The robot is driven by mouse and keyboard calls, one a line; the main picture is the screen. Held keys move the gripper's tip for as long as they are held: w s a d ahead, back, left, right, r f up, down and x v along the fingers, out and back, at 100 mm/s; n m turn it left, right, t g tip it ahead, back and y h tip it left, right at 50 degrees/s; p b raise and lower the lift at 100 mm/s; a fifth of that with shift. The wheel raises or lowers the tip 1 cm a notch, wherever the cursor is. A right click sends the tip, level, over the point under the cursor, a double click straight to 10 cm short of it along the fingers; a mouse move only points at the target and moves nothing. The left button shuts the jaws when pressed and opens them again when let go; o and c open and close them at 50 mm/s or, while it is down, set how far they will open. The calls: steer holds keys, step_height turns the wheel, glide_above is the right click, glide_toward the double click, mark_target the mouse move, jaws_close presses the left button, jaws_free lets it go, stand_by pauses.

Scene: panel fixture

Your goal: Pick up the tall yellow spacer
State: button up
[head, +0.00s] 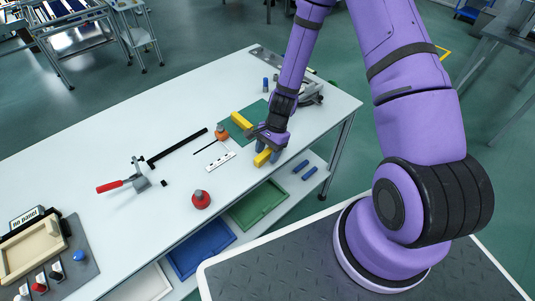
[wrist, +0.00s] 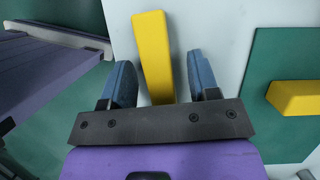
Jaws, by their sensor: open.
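Two yellow spacers are in view. One yellow spacer (head: 262,158) is at the table's front edge, under my gripper (head: 267,151). In the wrist view this spacer (wrist: 152,45) shows as a long bar between the two blue fingers of my gripper (wrist: 158,75). The fingers are open, with a gap on each side of it. Its near end is hidden behind the gripper body. The other yellow spacer (head: 241,121) is on a green mat (head: 257,109), and also shows in the wrist view (wrist: 297,97). I cannot tell which is taller.
An orange knob-like piece (head: 221,131), a white strip with dots (head: 220,162) and a red-topped piece (head: 201,199) are left of my gripper. A clamp with a red handle (head: 125,185) is farther left. Blue cylinders (head: 305,169) and bins are on the shelf below.

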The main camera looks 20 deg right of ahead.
steer(key=shift+c, duration=0.4)
jaws_close()
